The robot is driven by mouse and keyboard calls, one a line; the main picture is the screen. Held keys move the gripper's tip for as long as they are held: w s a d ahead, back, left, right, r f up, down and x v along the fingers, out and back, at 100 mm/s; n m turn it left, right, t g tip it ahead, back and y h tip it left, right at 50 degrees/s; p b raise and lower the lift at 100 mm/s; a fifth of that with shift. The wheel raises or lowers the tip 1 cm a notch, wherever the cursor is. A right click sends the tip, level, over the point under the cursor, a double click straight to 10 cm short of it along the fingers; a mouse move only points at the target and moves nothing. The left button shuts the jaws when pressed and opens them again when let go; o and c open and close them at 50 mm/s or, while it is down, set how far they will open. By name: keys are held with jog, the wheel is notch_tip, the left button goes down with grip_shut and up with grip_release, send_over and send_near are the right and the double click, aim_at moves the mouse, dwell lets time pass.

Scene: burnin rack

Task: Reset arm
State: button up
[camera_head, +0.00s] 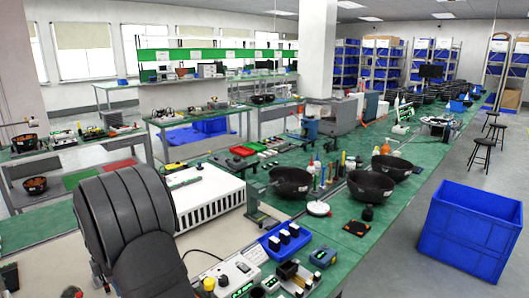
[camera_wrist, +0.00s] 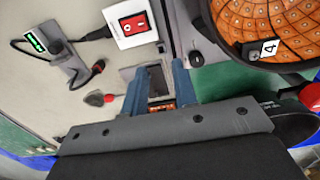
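My gripper (camera_wrist: 158,78) shows in the wrist view with two blue fingers held apart, pointing toward the pale bench surface. I see nothing clearly held between them. A small dark grey fixture and an orange-marked strip lie beneath the gap; I cannot tell their distance from the fingers. In the head view my dark grey arm fills the lower left, and my gripper cannot be made out there.
In the wrist view are a white box with a red switch (camera_wrist: 132,24), a green-lit holder (camera_wrist: 40,42) and an orange-lined bowl numbered 4 (camera_wrist: 257,22). The head view shows a white vented unit (camera_head: 208,198), a blue tray (camera_head: 272,246), black bowls (camera_head: 291,183) and a blue bin (camera_head: 468,228).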

jog(key=shift+s+a+f, duration=0.25)
jog(key=shift+a+f, duration=0.25)
jog(key=shift+a, duration=0.35)
jog(key=shift+d+r, duration=0.1)
jog(key=shift+d, duration=0.05)
jog(key=n, duration=0.3)
jog(key=a+r+n, duration=0.1)
jog(key=n, duration=0.2)
jog(key=s+n, duration=0.1)
jog(key=n, duration=0.2)
jog(key=shift+a+r, duration=0.35)
jog(key=shift+a, duration=0.05)
